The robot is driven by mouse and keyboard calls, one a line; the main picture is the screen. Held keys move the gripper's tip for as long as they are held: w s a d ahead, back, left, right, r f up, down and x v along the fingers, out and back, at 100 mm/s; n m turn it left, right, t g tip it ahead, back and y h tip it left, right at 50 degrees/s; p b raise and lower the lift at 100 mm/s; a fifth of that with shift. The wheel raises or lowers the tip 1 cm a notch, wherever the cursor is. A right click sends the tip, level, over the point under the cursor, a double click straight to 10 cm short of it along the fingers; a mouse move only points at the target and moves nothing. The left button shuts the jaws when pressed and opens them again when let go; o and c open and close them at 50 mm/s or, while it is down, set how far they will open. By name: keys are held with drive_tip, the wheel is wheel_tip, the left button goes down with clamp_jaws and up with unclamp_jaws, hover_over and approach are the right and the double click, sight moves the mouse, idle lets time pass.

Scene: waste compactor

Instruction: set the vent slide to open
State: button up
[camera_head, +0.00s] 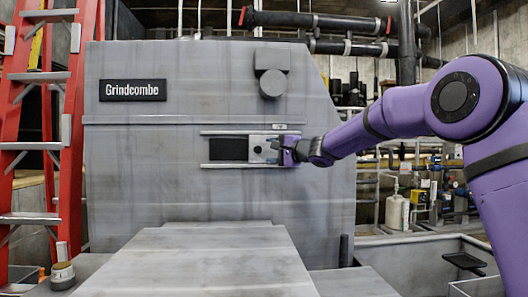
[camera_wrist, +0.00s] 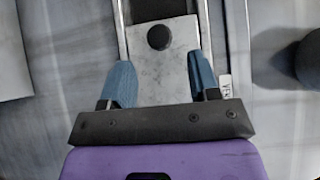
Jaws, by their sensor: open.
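The vent slide is a light metal plate (camera_head: 264,148) between two horizontal rails on the grey compactor's front. A dark opening (camera_head: 228,149) shows to the left of the plate. In the wrist view the plate (camera_wrist: 160,68) carries a round dark knob (camera_wrist: 159,37). My gripper (camera_head: 290,150) is at the right end of the slide. In the wrist view its two blue fingers (camera_wrist: 161,80) are apart, one on each side of the plate, with the knob beyond the fingertips. I cannot tell whether the fingers touch the plate or rails.
A small label (camera_head: 286,127) sits above the slide, and a round grey fitting (camera_head: 272,84) is higher up. A grey slab (camera_head: 200,260) juts out below. A red ladder (camera_head: 40,130) stands at the left. The panel around the slide is mostly clear.

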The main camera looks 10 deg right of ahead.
drive_tip(key=v, duration=0.5)
drive_tip(key=shift+s+d, duration=0.25)
drive_tip(key=shift+d, duration=0.05)
drive_tip(key=s+f+n+g+h, duration=0.2)
drive_tip(key=s+n+g, duration=0.1)
drive_tip(key=s, duration=0.9)
drive_tip(key=s+f+n+g+h, duration=0.2)
drive_tip(key=s+f+n+g, duration=0.15)
drive_tip(key=s, duration=0.95)
drive_tip(key=s+d+f+n+h, duration=0.1)
drive_tip(key=s+d+f, duration=0.3)
drive_tip(key=s, duration=0.4)
drive_tip(key=s+d+f+n+g+h, duration=0.1)
drive_tip(key=s+d+f+h, duration=0.3)
drive_tip(key=s, duration=0.4)
drive_tip(key=s+d+f+n+h, duration=0.1)
drive_tip(key=s+d+f+h, duration=0.2)
drive_tip(key=s, duration=0.6)
drive_tip(key=shift+d+f, duration=0.45)
drive_tip(key=shift+d, duration=0.3)
drive_tip(key=shift+g, duration=0.25)
drive_tip(key=shift+c, duration=0.5)
